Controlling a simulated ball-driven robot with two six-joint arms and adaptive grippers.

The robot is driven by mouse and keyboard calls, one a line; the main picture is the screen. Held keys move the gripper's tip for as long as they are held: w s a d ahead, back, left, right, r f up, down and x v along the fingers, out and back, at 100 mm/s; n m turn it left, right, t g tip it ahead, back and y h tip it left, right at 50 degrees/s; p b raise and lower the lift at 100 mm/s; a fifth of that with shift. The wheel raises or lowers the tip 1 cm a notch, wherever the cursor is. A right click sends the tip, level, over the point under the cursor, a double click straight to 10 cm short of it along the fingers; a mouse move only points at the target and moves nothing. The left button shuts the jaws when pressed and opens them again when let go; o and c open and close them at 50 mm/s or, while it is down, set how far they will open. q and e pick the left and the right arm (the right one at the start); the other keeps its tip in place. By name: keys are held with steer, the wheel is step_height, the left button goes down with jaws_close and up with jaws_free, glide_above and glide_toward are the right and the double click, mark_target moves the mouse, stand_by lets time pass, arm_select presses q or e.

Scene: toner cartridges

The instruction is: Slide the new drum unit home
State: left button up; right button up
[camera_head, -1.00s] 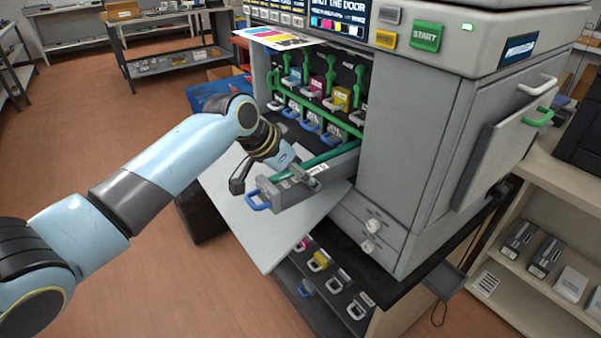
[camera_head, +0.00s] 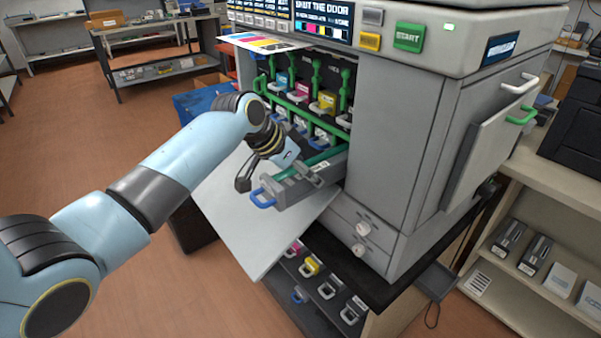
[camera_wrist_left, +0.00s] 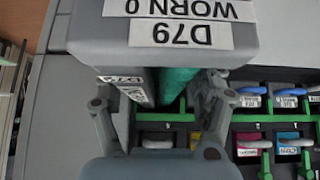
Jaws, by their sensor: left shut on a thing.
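The drum unit (camera_head: 290,191) is a long grey tray with a blue front handle (camera_head: 262,198) and a green roller (camera_head: 322,158) along it. It sticks out of the printer's open front, above the lowered door, with its far end inside or at the opening. In the left wrist view its grey end (camera_wrist_left: 90,32) carries an upside-down label reading "D79" and "WORN 0", cut off by the frame. My left gripper (camera_head: 274,178) is shut on the unit from above; its fingers (camera_wrist_left: 165,108) also show in the wrist view. My right gripper is out of view.
The grey printer (camera_head: 400,130) has a green bar (camera_head: 310,112) across its bay, with coloured cartridges (camera_head: 325,100) behind it. The lowered door (camera_head: 245,235) lies beneath the drum unit. A shelf below holds spare cartridges (camera_head: 310,265). Another shelf (camera_head: 480,255) stands at right.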

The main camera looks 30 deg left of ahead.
mark_target(284, 176)
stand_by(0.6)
arm_select(q)
steer(key=o, duration=1.8)
steer(key=shift+o, duration=0.3)
steer(key=shift+s+f, duration=0.1)
steer(key=shift+f, duration=0.05)
steer(key=shift+p, duration=0.3)
steer(key=shift+s+a+r+p, duration=0.1)
steer(key=shift+s+a+p, duration=0.15)
steer(key=shift+s+p, duration=0.25)
steer(key=shift+s+a+r+p, duration=0.1)
steer(key=shift+s+a+p, duration=0.1)
steer(key=shift+s+p, duration=0.25)
steer(key=shift+s+a+p, duration=0.25)
steer(key=shift+s+p, duration=0.2)
steer(key=shift+s, duration=0.15)
steer(key=shift+s+f, duration=0.15)
steer(key=shift+s, duration=0.1)
